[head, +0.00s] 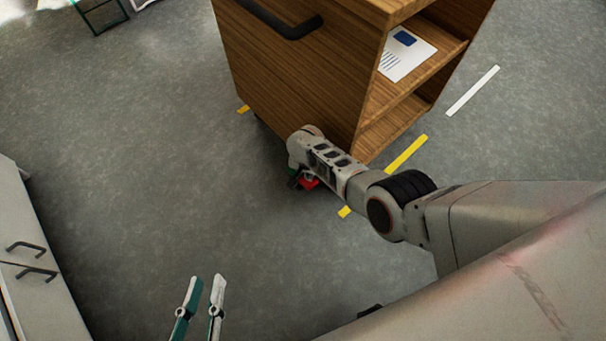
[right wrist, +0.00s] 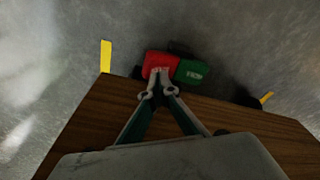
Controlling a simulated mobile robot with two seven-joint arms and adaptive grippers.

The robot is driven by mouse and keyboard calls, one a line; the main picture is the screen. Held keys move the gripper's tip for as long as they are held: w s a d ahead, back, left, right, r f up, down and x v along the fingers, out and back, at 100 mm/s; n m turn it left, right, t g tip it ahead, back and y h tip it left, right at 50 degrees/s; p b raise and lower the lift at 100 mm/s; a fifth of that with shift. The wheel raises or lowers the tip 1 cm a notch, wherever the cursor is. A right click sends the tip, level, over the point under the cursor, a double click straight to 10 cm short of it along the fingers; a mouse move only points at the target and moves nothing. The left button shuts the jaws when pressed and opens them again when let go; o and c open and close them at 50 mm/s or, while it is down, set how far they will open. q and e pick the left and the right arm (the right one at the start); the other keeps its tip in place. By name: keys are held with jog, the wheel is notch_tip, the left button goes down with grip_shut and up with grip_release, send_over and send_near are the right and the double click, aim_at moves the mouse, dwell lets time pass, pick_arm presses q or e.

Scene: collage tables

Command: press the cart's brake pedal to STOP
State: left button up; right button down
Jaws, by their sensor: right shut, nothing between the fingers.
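The wooden cart (head: 300,75) stands on the grey floor; its side panel also shows in the right wrist view (right wrist: 100,125). At its lower edge is a brake pedal with a red pad (right wrist: 155,62) and a green pad (right wrist: 190,72) side by side. White lettering on the green pad is too small to read. In the head view, my arm mostly hides the pedal, with a bit of red (head: 309,183) showing. My right gripper (right wrist: 159,76) is shut and empty, its tips over the red pad; I cannot tell if they press it. My left gripper (head: 207,279) is open and empty, well away.
A dark handle (head: 285,24) is on the cart's side. A paper sheet (head: 405,55) lies on its upper shelf. Yellow tape (head: 407,154) and white tape (head: 472,91) mark the floor. A pale cabinet (head: 25,260) stands at the left. Floor left of the cart is clear.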

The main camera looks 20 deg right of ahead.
dwell(0.3)
pick_arm(q)
jog(key=shift+s+f, duration=0.15)
jog(key=shift+f, duration=0.05)
jog(key=shift+s+f+b, duration=0.15)
jog(key=shift+f+b, duration=0.15)
jog(key=shift+f, duration=0.1)
pick_arm(e)
jog(key=shift+f, duration=0.45)
pick_arm(q)
jog(key=shift+s+f, duration=0.15)
jog(key=shift+f, duration=0.15)
pick_arm(e)
jog(key=shift+f, duration=0.2)
